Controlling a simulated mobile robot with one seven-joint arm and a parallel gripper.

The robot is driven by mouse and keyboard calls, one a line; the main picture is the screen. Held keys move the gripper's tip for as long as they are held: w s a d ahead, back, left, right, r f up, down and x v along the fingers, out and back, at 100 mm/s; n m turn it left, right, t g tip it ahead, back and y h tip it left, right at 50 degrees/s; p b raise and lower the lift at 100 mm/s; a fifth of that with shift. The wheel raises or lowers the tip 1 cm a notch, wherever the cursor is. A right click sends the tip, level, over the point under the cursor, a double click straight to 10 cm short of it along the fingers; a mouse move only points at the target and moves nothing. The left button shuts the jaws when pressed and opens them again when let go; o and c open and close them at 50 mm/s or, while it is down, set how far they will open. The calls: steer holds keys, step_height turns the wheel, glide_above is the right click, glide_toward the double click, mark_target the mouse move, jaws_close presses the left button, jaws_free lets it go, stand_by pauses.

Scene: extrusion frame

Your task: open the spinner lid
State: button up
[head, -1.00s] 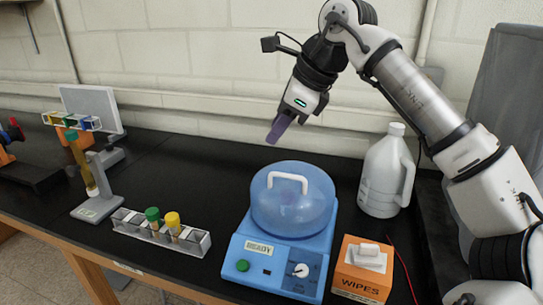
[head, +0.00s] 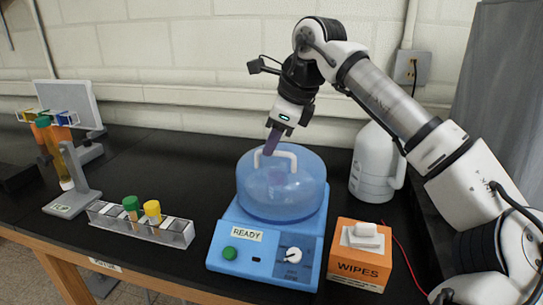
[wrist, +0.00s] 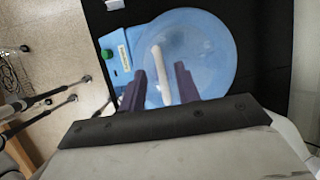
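The spinner (head: 233,268) is a blue box with a READY label, a green button and a white dial. Its translucent blue round lid (head: 290,203) is down on the base. A white bar handle (head: 284,153) arches over the lid top and shows in the wrist view (wrist: 157,60). My gripper (head: 268,153) is at the handle, its purple fingers pointing down. In the wrist view my gripper (wrist: 158,68) is open, with one finger on each side of the handle and gaps showing. Whether the fingertips reach below the bar is hard to tell.
An orange wipes box (head: 357,270) stands close right of the spinner. A white jug (head: 372,175) is behind it. A clear rack (head: 175,232) with green- and yellow-capped tubes is left. Further left is a grey stand (head: 72,190). Black bench is clear behind the rack.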

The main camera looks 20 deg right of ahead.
steer(key=shift+x, duration=0.8)
steer(key=shift+c, duration=0.3)
jaws_close()
